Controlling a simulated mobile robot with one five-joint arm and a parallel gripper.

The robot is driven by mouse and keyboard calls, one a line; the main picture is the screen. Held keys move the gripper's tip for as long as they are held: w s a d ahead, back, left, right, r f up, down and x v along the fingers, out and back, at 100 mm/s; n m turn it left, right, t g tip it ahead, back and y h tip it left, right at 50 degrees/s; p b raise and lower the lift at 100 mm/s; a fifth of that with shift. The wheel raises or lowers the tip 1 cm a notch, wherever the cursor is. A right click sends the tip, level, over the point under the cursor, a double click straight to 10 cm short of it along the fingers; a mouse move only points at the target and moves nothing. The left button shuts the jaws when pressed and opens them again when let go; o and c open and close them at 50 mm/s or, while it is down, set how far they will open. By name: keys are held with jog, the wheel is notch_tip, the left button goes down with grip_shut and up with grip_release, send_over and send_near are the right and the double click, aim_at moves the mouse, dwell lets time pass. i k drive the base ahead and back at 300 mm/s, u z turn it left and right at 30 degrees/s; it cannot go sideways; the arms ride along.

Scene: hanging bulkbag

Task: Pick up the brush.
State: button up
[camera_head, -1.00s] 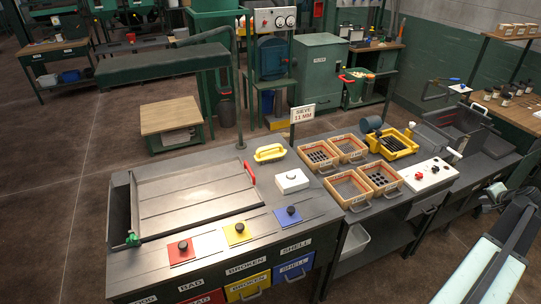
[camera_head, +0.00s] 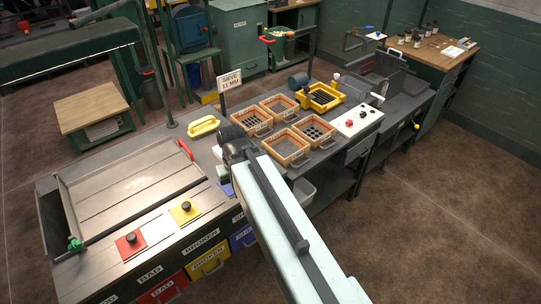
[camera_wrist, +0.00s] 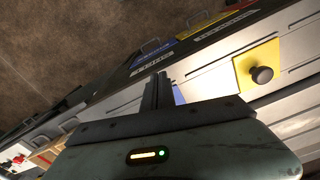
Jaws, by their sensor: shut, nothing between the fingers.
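A yellow handled thing (camera_head: 204,126), which looks like the brush, lies on the grey bench top behind the sorting tray. My gripper (camera_head: 228,150) hangs over the bench, to the right of and nearer than the yellow thing, apart from it. In the wrist view my gripper (camera_wrist: 158,90) shows its two fingers together, with nothing between them. The brush is not in the wrist view.
The metal tray (camera_head: 125,188) has a red handle. Red (camera_head: 131,243) and yellow (camera_head: 186,211) knobbed plates lie in front. Wooden sieves (camera_head: 287,147) stand right of my arm. A sign (camera_head: 230,81) on a post stands behind.

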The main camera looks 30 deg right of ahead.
aim_at(201, 130)
jog(key=u, duration=3.5)
jog(key=k, duration=1.25)
jog(key=z, duration=1.4)
jog(key=i, duration=1.5)
jog(key=u, duration=0.05)
